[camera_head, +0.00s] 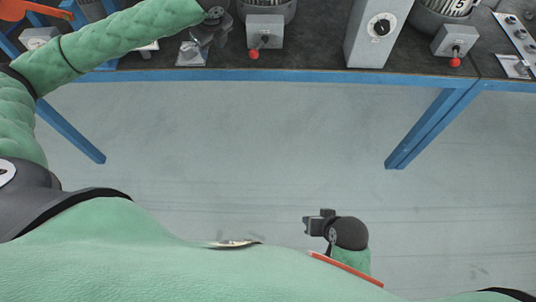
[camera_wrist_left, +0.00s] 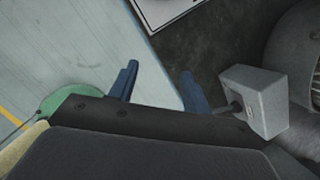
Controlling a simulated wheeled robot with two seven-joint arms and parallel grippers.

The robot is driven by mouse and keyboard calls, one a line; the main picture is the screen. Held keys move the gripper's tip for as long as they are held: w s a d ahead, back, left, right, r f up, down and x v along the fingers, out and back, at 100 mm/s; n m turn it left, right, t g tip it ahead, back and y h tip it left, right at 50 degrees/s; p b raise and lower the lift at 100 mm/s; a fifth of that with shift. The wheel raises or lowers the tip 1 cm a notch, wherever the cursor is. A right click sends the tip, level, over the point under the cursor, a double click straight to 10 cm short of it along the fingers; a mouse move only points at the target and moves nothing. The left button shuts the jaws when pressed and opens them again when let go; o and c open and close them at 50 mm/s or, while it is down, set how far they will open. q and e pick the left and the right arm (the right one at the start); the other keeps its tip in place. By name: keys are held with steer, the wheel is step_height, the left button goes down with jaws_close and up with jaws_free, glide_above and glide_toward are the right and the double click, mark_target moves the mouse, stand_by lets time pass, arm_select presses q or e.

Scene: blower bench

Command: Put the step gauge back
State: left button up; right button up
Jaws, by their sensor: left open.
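I cannot pick out the step gauge for certain in either view. My left gripper (camera_head: 203,38) is over the front part of the bench in the head view, partly hidden by its own wrist. In the left wrist view the two blue fingers of this gripper (camera_wrist_left: 157,87) stand apart with nothing between them. A small pale plate (camera_head: 192,58) shows just below the gripper at the bench's front edge; I cannot tell what it is. My right gripper (camera_head: 318,223) hangs low over the floor, away from the bench; its jaw opening is unclear.
The dark bench (camera_head: 320,42) has a blue front rail and legs. A grey switch box (camera_head: 265,31) with a red-knobbed lever stands right of my left gripper. A tall grey dial box (camera_head: 376,35) and another lever box (camera_head: 455,40) stand further right. The floor before the bench is clear.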

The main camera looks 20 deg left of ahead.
arm_select(q)
steer(key=s+d+f+n+h, duration=0.35)
steer(key=s+d+f, duration=0.5)
steer(key=d, duration=0.35)
steer(key=s+d+f+n+h, duration=0.2)
steer(key=s+d+f+n, duration=0.2)
steer(key=s+d+f, duration=0.6)
steer(key=s+d+f+n+t, duration=0.1)
steer(key=s+d+f+n, duration=0.1)
steer(key=s+f+n, duration=0.4)
steer(key=s+d+f+n, duration=0.2)
steer(key=s+n, duration=0.6)
steer(key=s, duration=0.2)
steer(key=s+a+r+g+y+p, duration=0.1)
steer(key=s+a+r+p, duration=0.1)
steer(key=a+r+p, duration=0.3)
step_height(320, 180, up, 3)
steer(key=shift+s+a+f, duration=0.1)
steer(key=shift+s+a, duration=0.05)
steer(key=shift+a, duration=0.8)
arm_select(e)
steer(key=s+d+r+g+h, duration=0.1)
steer(key=s+d+r+h, duration=0.1)
steer(key=d+r, duration=0.4)
steer(key=shift+d+r+g, duration=0.3)
steer(key=shift+d+r, duration=0.1)
steer(key=shift+r, duration=0.45)
